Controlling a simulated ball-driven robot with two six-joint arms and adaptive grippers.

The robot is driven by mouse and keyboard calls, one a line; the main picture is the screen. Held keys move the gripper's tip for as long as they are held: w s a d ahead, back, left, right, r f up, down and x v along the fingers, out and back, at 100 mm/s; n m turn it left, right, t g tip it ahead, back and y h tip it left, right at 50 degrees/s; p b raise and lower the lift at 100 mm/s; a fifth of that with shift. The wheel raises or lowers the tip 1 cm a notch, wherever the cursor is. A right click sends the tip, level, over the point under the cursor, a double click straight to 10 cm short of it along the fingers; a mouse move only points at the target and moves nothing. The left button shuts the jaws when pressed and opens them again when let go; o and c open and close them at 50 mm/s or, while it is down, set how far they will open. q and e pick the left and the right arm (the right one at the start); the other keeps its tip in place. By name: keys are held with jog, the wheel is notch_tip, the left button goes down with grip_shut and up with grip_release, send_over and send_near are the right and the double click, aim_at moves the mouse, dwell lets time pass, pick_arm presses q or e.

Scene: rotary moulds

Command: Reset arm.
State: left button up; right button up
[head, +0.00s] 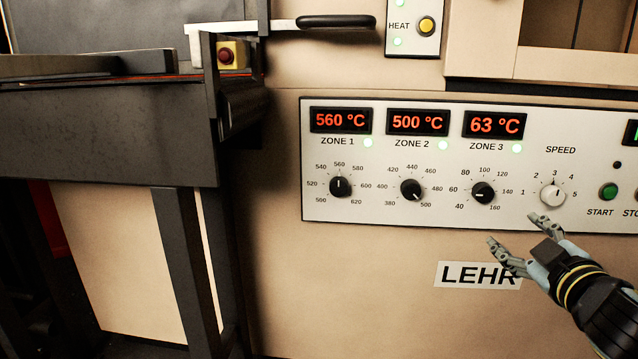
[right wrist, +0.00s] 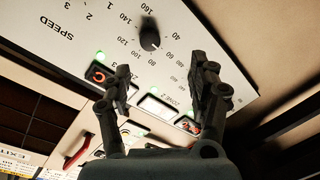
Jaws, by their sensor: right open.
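My right gripper (head: 511,229) is open and empty in the head view, at the lower right, in front of the lower edge of the control panel (head: 395,213). Its fingers point up and left, below the white speed knob (head: 553,195) and above the LEHR label (head: 466,275), part of which the gripper covers. In the right wrist view the two fingers (right wrist: 162,85) stand apart with nothing between them, and the panel (right wrist: 112,30) shows behind, with a black knob (right wrist: 149,39). My left gripper is not in view.
The panel holds three lit displays, 560, 500 and 63 °C, above the zone 1 knob (head: 341,187), zone 2 knob (head: 411,190) and zone 3 knob (head: 483,192). A green start button (head: 609,191) is right of the speed knob. A dark metal frame (head: 110,130) stands left.

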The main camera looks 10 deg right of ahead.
jog(key=s+a+f+m+g, duration=0.25)
jog(key=s+f+g, duration=0.35)
jog(key=s+f, duration=0.85)
jog(key=s+a+f+m+g, duration=0.25)
jog(key=s+f+g, duration=0.35)
jog(key=s+f, duration=0.9)
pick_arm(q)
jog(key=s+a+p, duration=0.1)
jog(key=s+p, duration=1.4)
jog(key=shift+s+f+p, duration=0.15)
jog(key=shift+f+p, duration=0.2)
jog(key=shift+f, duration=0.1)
pick_arm(e)
jog(key=s+a+f+g+y, duration=0.1)
jog(key=s+f+g, duration=0.1)
jog(key=s, duration=1)
jog(key=s+a+f+m+g+y, duration=0.1)
jog(key=s+f, duration=0.3)
jog(key=s, duration=0.8)
jog(key=shift+a+g, duration=0.35)
jog(key=shift+g, duration=0.25)
